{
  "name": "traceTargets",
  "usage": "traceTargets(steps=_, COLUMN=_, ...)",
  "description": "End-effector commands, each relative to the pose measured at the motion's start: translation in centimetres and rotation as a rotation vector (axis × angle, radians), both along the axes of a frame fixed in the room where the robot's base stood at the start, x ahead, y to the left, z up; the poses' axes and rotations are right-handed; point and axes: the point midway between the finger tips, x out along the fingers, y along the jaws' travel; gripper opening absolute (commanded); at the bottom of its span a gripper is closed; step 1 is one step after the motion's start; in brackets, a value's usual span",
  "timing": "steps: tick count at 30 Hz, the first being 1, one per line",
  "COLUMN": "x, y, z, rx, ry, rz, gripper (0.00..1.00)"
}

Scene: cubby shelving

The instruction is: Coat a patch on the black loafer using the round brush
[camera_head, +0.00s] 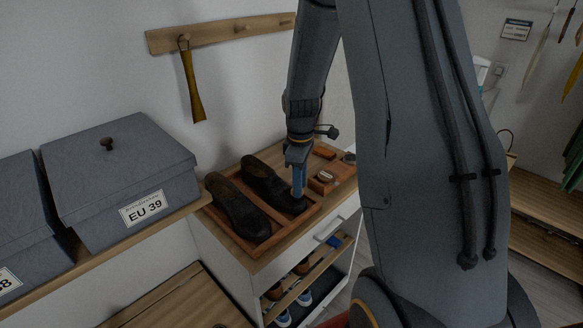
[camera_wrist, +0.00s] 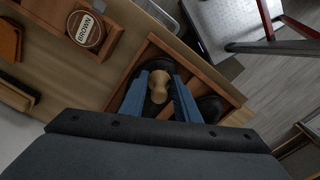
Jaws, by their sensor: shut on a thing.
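A pair of dark loafers lies in a wooden tray (camera_head: 283,232) on the cabinet top. The left loafer (camera_head: 238,210) looks dark brown to black. The right loafer (camera_head: 268,184) is black, and its toe is under my gripper (camera_head: 298,184). In the wrist view my gripper (camera_wrist: 160,80) has its blue fingers shut on the round brush's pale wooden handle (camera_wrist: 159,87), pointing down over a black loafer. The brush's bristles are hidden, so I cannot tell whether they touch the leather. The other loafer (camera_wrist: 211,107) shows to the right of the fingers.
A tin labelled BROWN (camera_wrist: 85,30) sits in a wooden holder beside the tray. A brush (camera_head: 325,152) lies at the back of the cabinet top. Grey shoe boxes (camera_head: 118,175) stand on the left shelf. A shoehorn (camera_head: 192,85) hangs from the wall rail.

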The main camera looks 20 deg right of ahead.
Motion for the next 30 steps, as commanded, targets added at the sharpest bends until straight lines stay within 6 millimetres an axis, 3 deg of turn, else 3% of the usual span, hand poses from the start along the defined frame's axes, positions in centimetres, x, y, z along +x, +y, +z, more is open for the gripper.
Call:
traceTargets(steps=8, x=0.6, y=-2.3, z=-0.4, rx=0.004, ry=0.002, rz=0.002, gripper=0.07)
traceTargets(steps=16, x=-0.4, y=0.6, z=0.8, rx=-0.002, ry=0.001, rz=-0.001, gripper=0.07)
traceTargets(steps=30, x=-0.8, y=3.9, z=-0.6, rx=-0.002, ry=0.001, rz=-0.015, gripper=0.07)
